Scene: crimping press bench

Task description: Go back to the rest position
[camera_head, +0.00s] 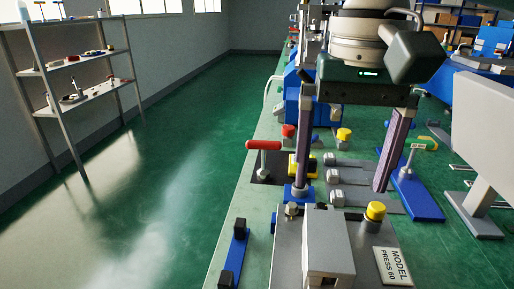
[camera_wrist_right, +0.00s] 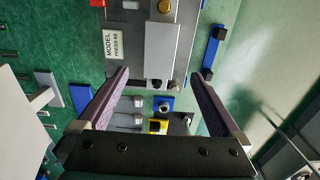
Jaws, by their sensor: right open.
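My right gripper (camera_head: 340,188) reaches down from the top of the head view, with its two long purple fingers wide apart. It is open, with nothing between the fingertips. In the right wrist view the same gripper (camera_wrist_right: 158,75) also shows spread and empty. The grey press labelled MODEL PRESS 60 (camera_head: 329,245) is on the bench just in front of the fingers in the head view. In the right wrist view the press (camera_wrist_right: 172,50) lies beyond the fingertips. My left gripper is not in view.
A blue bar with black ends (camera_head: 235,252) lies along the left bench edge. A white panel (camera_head: 483,135) stands at right. Green floor (camera_head: 150,180) and shelves (camera_head: 72,63) are left.

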